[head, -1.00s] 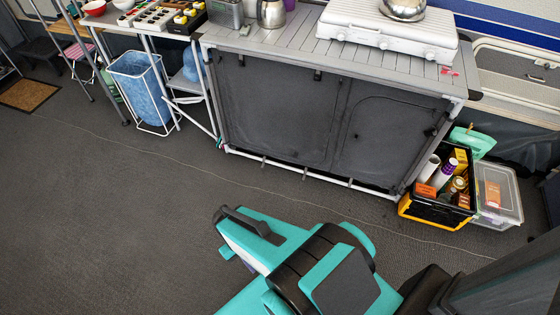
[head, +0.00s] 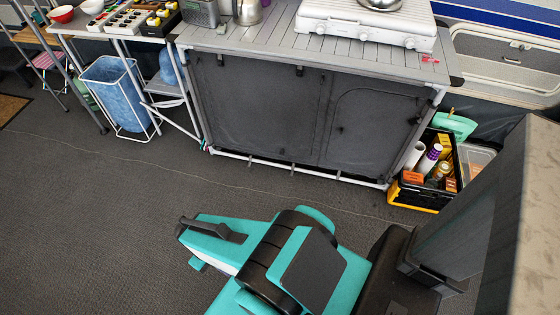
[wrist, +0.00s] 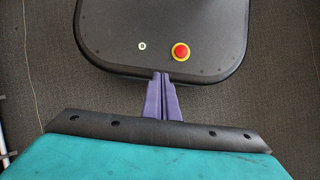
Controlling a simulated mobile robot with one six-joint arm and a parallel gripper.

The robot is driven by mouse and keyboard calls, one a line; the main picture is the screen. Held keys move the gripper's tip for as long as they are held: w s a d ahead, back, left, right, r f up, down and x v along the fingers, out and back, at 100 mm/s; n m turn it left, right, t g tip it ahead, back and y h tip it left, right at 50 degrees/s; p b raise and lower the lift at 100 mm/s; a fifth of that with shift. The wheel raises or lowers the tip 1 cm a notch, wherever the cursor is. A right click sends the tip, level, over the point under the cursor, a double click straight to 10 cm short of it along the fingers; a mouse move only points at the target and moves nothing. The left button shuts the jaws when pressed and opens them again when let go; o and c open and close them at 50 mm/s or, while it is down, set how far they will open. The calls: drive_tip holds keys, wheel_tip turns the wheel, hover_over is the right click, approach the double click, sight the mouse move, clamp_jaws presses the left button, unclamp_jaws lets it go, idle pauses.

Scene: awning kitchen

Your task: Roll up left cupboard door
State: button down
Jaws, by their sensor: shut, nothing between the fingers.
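The cupboard (head: 447,85) has a dark grey fabric front in a pale metal frame under a slatted grey top. Its left door (head: 255,112) is closed, hanging flat down to the bottom rail. The right door (head: 370,130) is also closed, with a curved seam. Dark straps or clips hang at the top edge. My teal arm is in front of the cupboard, apart from it. My gripper's purple fingers (wrist: 162,96) are together and empty in the wrist view, pointing towards my own base above the floor. The fingertips are hidden in the head view.
A blue bin (head: 115,95) in a white frame stands left. A black and yellow crate (head: 410,197) of bottles stands right. Open grey carpet (head: 110,230) lies in front.

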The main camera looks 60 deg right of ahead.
drive_tip(key=w+d+f+m+t+y+b, duration=0.1)
drive_tip(key=w+d+f+m+t+b, duration=0.15)
drive_tip(key=w+f+m+b, duration=0.35)
drive_tip(key=w+d+f+m+t+y+b, duration=0.1)
drive_tip(key=w+f+m+t+b, duration=0.25)
drive_tip(key=w+f, duration=0.4)
drive_tip(key=w+d+f+m+t+h+b, duration=0.2)
drive_tip(key=w+d+f+m+t+b, duration=0.4)
drive_tip(key=w+d+m+b, duration=0.65)
drive_tip(key=w+d+f+m+t+h+b, duration=0.1)
drive_tip(key=d+f+m+h+b, duration=0.25)
drive_tip(key=d+m, duration=0.65)
drive_tip(key=w+d+f+m+t+h+b, duration=0.1)
drive_tip(key=d+f+m+h+b, duration=0.25)
drive_tip(key=d, duration=1.15)
drive_tip(key=s+d+m+g+h+b, duration=0.2)
drive_tip(key=s+d+m+h+b, duration=0.1)
drive_tip(key=s+d+m, duration=0.2)
drive_tip(key=s+d+m+g+h+b, duration=0.2)
drive_tip(key=s+d+m, duration=0.4)
drive_tip(key=d+m, duration=0.4)
drive_tip(key=d+h+b, duration=0.1)
drive_tip(key=d+b, duration=0.1)
drive_tip(key=d, duration=0.1)
drive_tip(key=shift+s+d+r+h, duration=0.15)
drive_tip(key=shift+d+r+h, duration=0.15)
drive_tip(key=shift+d, duration=0.1)
